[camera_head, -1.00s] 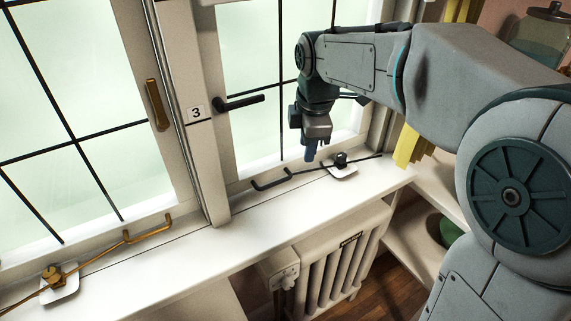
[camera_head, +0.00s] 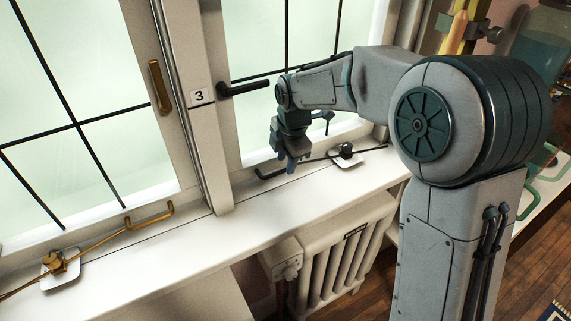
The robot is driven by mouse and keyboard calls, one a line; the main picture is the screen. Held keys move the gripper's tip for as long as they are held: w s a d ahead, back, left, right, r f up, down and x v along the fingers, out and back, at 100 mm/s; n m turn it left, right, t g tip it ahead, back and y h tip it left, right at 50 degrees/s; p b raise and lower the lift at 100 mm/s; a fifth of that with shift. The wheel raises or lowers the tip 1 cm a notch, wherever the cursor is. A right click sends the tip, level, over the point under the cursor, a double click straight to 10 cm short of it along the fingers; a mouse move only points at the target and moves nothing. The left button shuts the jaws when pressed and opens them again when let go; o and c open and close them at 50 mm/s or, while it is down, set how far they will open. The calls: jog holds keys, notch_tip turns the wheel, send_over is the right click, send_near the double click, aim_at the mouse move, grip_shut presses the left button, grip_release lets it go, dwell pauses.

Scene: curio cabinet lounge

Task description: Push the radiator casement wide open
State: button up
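The radiator casement is the right-hand window (camera_head: 244,130), with pale panes and dark glazing bars above the radiator (camera_head: 335,255). Its black lever handle (camera_head: 245,88) points sideways to the right. A black stay bar (camera_head: 310,159) runs along its foot, with a hooked end at the left and a black fixing on a white plate (camera_head: 345,160). I cannot tell whether the casement stands slightly ajar. My gripper (camera_head: 291,166) points down just above the stay, close to its hooked end. Contact and the finger gap are unclear. My arm hides part of the right panes.
The left casement (camera_head: 80,100) has an upright brass handle (camera_head: 160,86) and a brass stay (camera_head: 120,232). A post marked 3 (camera_head: 198,97) stands between the casements. The white sill (camera_head: 190,258) is mostly clear. Shelving with a glass jar (camera_head: 540,45) is at the right.

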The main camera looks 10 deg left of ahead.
jog(key=shift+w+a+f, duration=0.1)
jog(key=shift+w+f, duration=0.1)
jog(key=shift+f, duration=0.8)
grip_shut()
